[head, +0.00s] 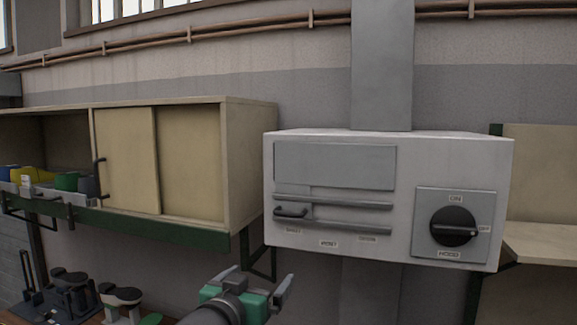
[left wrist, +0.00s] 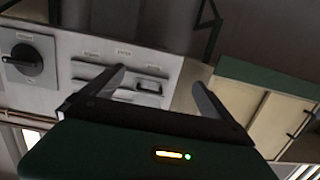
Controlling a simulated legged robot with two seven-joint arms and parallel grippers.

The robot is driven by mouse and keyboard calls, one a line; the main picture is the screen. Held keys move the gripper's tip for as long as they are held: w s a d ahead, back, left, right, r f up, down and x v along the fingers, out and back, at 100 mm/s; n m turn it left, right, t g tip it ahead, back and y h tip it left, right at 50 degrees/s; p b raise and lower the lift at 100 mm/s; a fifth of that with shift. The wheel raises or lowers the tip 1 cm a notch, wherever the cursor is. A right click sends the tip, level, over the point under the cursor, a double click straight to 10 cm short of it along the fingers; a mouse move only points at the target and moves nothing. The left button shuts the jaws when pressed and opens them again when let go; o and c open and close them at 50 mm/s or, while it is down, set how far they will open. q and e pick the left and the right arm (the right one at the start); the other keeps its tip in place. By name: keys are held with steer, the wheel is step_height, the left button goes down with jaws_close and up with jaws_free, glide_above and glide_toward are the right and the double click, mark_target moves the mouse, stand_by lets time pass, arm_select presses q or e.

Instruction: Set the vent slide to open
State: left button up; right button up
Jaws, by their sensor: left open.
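The label at the right end (head: 368,238) seems to read OPEN. My left gripper (head: 262,276) is open and empty, below the box's lower left corner and apart from the slide. In the left wrist view, turned over, the slide handle (left wrist: 149,86) shows between the fingers (left wrist: 160,79).
A black rotary knob (head: 453,226) is on the box's right, its pointer toward OFF. Shoe lasts (head: 120,297) stand lower left. The space before the box is clear.

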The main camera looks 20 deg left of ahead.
arm_select(q)
steer(key=t+p, duration=0.1)
glide_toward(286, 214)
steer(key=w+p, duration=0.8)
steer(key=w, duration=0.2)
steer(key=shift+d, duration=0.15)
steer(key=shift+w+f, duration=0.1)
steer(key=shift+w, duration=0.2)
steer(key=shift+w+f, duration=0.15)
steer(key=shift+w, duration=0.05)
arm_select(e)
steer(key=w+v, duration=0.2)
steer(key=v, duration=0.9)
steer(key=shift+w+r, duration=0.2)
steer(key=shift+r, duration=0.05)
